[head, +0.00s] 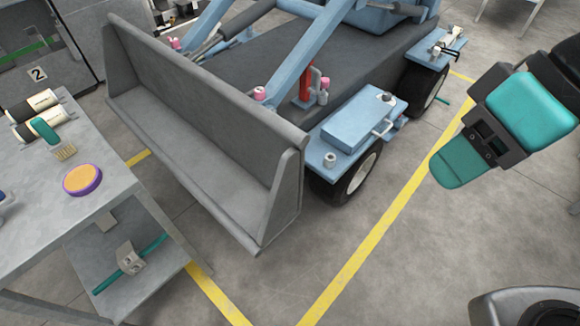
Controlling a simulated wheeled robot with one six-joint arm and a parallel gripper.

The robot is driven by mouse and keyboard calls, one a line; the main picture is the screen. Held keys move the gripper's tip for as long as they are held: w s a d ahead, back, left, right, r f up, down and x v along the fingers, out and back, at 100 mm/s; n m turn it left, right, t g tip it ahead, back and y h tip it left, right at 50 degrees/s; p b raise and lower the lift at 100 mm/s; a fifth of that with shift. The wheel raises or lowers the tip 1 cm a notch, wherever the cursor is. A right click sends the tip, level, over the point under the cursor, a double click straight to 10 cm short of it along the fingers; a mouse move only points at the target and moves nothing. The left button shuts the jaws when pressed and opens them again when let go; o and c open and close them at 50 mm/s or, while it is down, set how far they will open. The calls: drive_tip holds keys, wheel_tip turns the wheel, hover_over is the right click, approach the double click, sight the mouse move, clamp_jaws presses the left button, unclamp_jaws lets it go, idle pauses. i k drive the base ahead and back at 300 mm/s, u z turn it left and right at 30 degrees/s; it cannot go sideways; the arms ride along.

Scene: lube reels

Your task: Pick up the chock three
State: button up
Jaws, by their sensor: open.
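A small grey block with a teal rod through or along it, which looks like a chock (131,259), sits on the lower shelf of the table at the left. It has a small dark mark, too small to read for certain as a three. My gripper (462,166) is in the air at the right, over the floor, with teal pads. It is open, and I see nothing held in it. It is far from the chock, with the loader's bucket between them in the picture.
The metal table (120,185) holds a purple-rimmed yellow disc (82,180), a teal-handled brush (62,151) and cylinders (38,131). A blue loader with a grey bucket (205,130) fills the middle. Yellow lines (372,225) mark the floor. Floor at lower middle is clear.

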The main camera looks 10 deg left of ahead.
sight(132, 262)
drive_tip(key=u, duration=1.75)
drive_tip(key=k, duration=0.4)
drive_tip(key=u, duration=0.55)
drive_tip(key=i, duration=0.5)
